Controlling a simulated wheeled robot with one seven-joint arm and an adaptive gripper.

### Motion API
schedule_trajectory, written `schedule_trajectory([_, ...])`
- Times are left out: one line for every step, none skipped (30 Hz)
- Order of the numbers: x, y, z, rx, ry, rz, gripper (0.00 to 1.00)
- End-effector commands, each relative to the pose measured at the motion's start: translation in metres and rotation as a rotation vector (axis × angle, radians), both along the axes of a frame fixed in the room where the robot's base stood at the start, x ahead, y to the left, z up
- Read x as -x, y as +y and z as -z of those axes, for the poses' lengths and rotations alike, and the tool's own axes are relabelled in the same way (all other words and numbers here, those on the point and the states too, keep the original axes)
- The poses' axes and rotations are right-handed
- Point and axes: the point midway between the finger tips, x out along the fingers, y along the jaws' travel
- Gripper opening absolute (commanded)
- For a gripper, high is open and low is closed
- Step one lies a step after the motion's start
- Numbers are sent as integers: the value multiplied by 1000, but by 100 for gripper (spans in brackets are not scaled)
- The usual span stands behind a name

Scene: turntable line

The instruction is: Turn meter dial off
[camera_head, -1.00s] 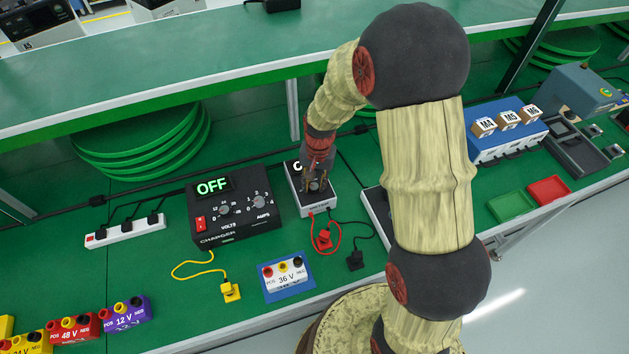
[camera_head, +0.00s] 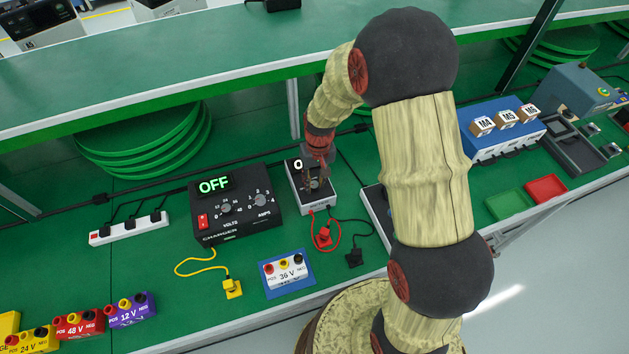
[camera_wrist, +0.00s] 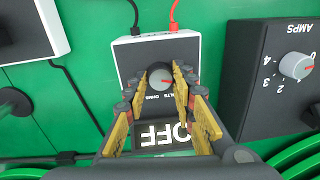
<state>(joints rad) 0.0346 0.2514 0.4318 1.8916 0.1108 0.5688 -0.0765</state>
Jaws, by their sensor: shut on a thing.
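The meter (camera_head: 323,197) is a grey and white box on the green bench, with red and black leads at its front. My gripper (camera_wrist: 160,84) is shut on the dial, with a finger on either side. In the head view my gripper (camera_head: 316,180) is over the meter and covers most of the dial.
The black charger (camera_head: 236,210) stands left of the meter, its display also reading OFF. A 36 V battery (camera_head: 285,273) lies on a blue mat in front. Red (camera_head: 323,240) and black (camera_head: 355,258) plugs lie close by. A shelf (camera_head: 200,85) spans behind.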

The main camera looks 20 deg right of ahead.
Motion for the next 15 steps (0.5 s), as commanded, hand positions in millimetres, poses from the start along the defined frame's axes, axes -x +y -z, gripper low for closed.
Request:
schedule_trajectory([0,0,0,0,0,-2,1])
schedule_trajectory([0,0,0,0,-1,-2,1])
schedule_trajectory([0,0,0,0,-1,-2,1])
schedule_trajectory([0,0,0,0,-1,-2,1])
schedule_trajectory([0,0,0,0,-1,-2,1])
schedule_trajectory([0,0,0,0,-1,-2,1])
schedule_trajectory([0,0,0,0,-1,-2,1])
schedule_trajectory([0,0,0,0,-1,-2,1])
schedule_trajectory([0,0,0,0,-1,-2,1])
schedule_trajectory([0,0,0,0,-1,-2,28])
schedule_trajectory([0,0,0,0,-1,-2,29])
schedule_trajectory([0,0,0,0,-1,-2,32])
schedule_trajectory([0,0,0,0,-1,-2,33])
schedule_trajectory([0,0,0,0,-1,-1,35])
schedule_trajectory([0,0,0,0,-1,-1,37])
